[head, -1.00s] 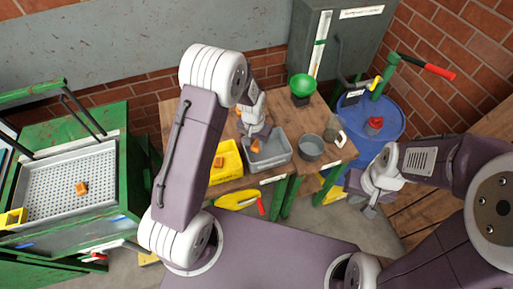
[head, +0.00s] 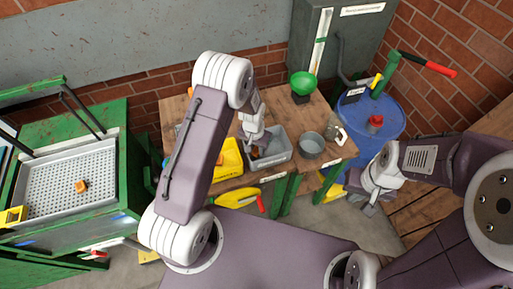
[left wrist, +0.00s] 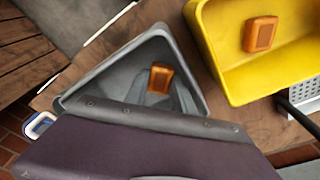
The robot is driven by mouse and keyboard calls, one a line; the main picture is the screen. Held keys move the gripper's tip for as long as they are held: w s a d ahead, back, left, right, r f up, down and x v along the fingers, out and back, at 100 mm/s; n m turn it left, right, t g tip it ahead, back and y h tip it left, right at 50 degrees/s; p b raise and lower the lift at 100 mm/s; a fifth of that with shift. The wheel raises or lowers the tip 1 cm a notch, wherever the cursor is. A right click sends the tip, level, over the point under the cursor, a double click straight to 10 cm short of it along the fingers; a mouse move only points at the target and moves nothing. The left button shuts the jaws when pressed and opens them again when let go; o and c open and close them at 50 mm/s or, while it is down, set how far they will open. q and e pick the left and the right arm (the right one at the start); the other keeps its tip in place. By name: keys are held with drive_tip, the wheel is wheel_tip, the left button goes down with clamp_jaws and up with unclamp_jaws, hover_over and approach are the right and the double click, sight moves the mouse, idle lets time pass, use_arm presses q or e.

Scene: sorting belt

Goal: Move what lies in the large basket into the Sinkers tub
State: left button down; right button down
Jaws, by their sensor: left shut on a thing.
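A grey tub (head: 281,158) stands on the wooden table, with a yellow tub (head: 232,171) to its left. My left gripper (head: 253,152) reaches down into the grey tub. It is shut on an orange block (left wrist: 160,78), which shows inside the grey tub's walls in the left wrist view. Another orange block (left wrist: 261,34) lies in the yellow tub. A third orange block (head: 81,186) lies in the wide perforated basket (head: 45,207) at the left. The tub labels are too small to read. My right gripper (head: 370,209) hangs beyond the table's right side; its jaws are unclear.
A blue drum (head: 372,122) with a pump stands to the right. A grey cabinet (head: 333,40) stands at the back. A floor gap separates basket and table.

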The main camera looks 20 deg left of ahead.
use_arm(q)
drive_tip(key=c, duration=1.3)
unclamp_jaws()
drive_tip(key=shift+c, duration=0.2)
